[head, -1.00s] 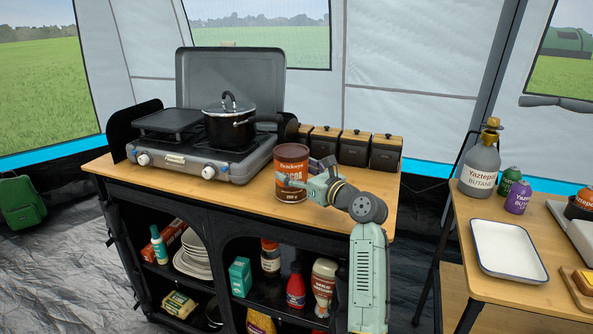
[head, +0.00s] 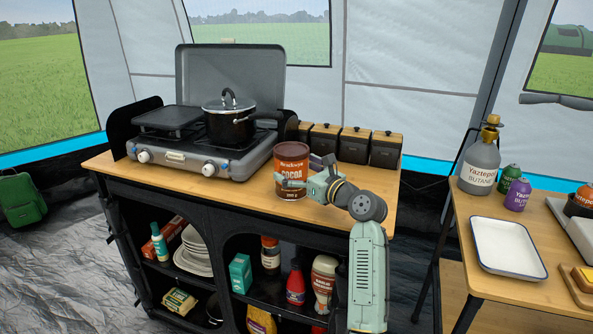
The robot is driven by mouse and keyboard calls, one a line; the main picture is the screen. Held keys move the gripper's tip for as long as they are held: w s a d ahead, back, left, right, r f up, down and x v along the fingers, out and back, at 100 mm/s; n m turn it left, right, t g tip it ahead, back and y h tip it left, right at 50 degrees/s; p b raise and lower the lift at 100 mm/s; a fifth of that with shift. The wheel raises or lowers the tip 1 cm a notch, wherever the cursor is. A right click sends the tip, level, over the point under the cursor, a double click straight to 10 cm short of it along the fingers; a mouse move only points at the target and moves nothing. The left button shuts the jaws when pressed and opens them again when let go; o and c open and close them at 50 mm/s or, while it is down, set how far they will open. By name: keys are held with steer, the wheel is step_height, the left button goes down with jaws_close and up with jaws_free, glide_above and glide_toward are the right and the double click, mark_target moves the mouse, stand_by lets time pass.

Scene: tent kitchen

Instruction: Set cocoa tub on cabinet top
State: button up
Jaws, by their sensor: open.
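The cocoa tub (head: 291,163) is a brown-red cylinder with a pale rim and a white "COCOA" label. It stands upright on the wooden cabinet top (head: 215,192), right of the stove and near the front edge. My gripper (head: 298,172) is open at the tub's right side. One finger reaches across the front of the tub, low on its label. The other finger is at the tub's right rear. I cannot tell whether the fingers touch it.
A camping stove (head: 205,150) with a lidded pot (head: 230,122) stands left of the tub. Several black canisters with wooden lids (head: 355,146) line the back right. Shelves below hold plates (head: 194,253) and bottles. A side table with a white tray (head: 507,248) is at right.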

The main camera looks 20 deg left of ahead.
steer(key=b+v, duration=0.2)
steer(key=v, duration=1)
